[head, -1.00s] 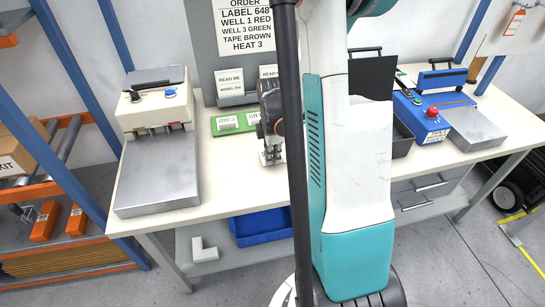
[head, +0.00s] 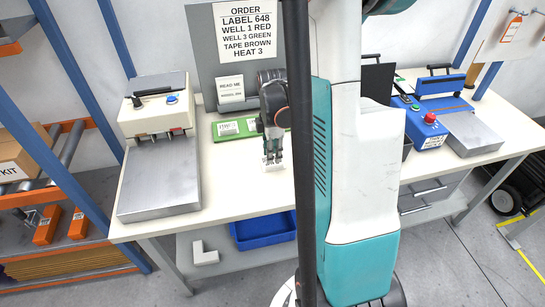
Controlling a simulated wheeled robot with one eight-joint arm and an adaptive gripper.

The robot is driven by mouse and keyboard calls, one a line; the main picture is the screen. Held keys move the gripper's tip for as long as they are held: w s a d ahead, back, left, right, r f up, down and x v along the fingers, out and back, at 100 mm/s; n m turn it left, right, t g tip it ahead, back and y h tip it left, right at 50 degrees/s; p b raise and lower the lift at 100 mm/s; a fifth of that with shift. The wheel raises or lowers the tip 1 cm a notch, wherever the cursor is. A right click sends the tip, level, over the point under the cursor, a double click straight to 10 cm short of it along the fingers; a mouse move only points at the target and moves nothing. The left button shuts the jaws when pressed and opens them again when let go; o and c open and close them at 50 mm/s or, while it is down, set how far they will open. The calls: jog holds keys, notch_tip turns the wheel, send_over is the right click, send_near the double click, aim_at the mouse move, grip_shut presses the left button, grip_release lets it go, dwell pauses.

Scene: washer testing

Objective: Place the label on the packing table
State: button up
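The packing table is most likely the long cream-topped table (head: 225,185). Small white labels (head: 228,128) lie on a green mat at its back, left of my gripper; their print is too small to read. My gripper (head: 272,158) points down over the table, just right of the mat and left of my dark column. A small pale patch shows at its fingertips. I cannot tell whether this is a held label or part of the fingers, or whether the fingers are shut. My column and arm hide the table's middle.
An order sign (head: 250,32) reads "LABEL 648". A READ ME card (head: 230,90) stands below it. A grey-plated machine (head: 158,185) is at left, a blue device (head: 425,128) with a red button at right. A blue bin (head: 262,230) is below.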

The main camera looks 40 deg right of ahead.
notch_tip(320, 180, up, 7)
jog(key=p, duration=0.2)
jog(key=shift+r, duration=0.1)
